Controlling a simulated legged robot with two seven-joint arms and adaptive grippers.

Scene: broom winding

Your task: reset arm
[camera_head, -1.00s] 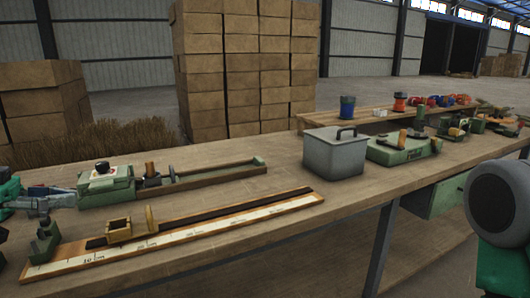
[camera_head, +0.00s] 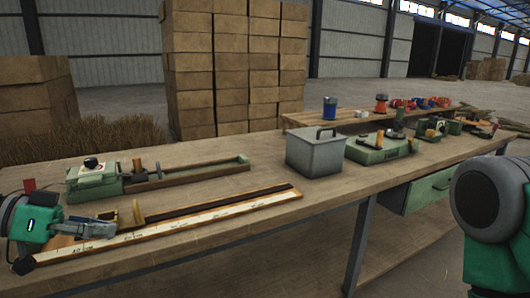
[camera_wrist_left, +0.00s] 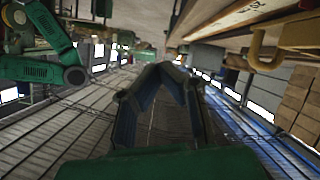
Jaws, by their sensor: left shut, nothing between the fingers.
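My left gripper (camera_head: 95,229) comes in at the lower left of the head view. It is shut and empty, in front of the wooden ruler board's left part. In the left wrist view its dark fingers (camera_wrist_left: 160,85) meet with nothing between them. My right gripper is not in view; only a rounded part of my right arm shows at the right edge of the head view. The ruler board (camera_head: 210,219) lies along the table's front, partly hidden by my left gripper. A green winding machine (camera_head: 95,178) stands behind it.
The wooden table (camera_head: 300,222) carries a grey lidded box (camera_head: 314,152) and a green machine (camera_head: 378,149) to its right. A blue cup (camera_head: 330,108) and red items stand on a back shelf. Stacked cartons (camera_head: 235,70) are behind. The table's front middle is clear.

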